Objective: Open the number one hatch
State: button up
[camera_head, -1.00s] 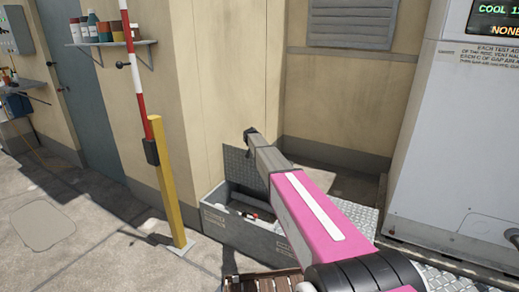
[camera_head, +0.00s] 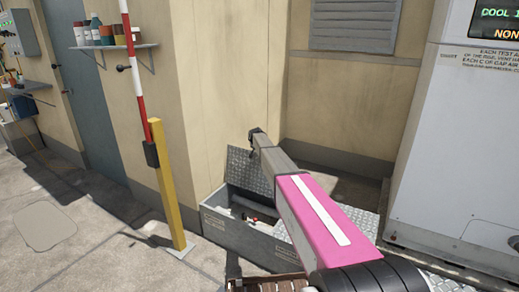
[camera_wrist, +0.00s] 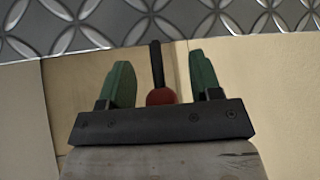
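A low grey metal box (camera_head: 240,238) with diamond-plate lids stands against the wall in the head view. Its left hatch lid (camera_head: 245,170) stands raised, and that compartment is open with small items inside. A second diamond-plate lid (camera_head: 358,221) lies flat to the right, partly behind my arm. I cannot read which hatch is number one. My gripper (camera_head: 257,138) is at the raised lid's upper edge. In the wrist view its green fingers (camera_wrist: 158,85) are apart, with a red knob (camera_wrist: 161,97) on a black rod between them and gaps on both sides. Diamond plate (camera_wrist: 150,25) fills the top.
A yellow post (camera_head: 172,190) with a red-and-white barrier pole (camera_head: 134,80) stands left of the box. A grey cabinet (camera_head: 455,150) with a display stands at the right. A shelf with pots (camera_head: 115,43) is on the wall. Paving at the left is clear.

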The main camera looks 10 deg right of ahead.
jog(key=shift+a+r, duration=0.1)
jog(key=shift+r, duration=0.1)
jog(key=shift+s+r, duration=0.15)
jog(key=v, duration=1)
jog(key=shift+s, duration=0.1)
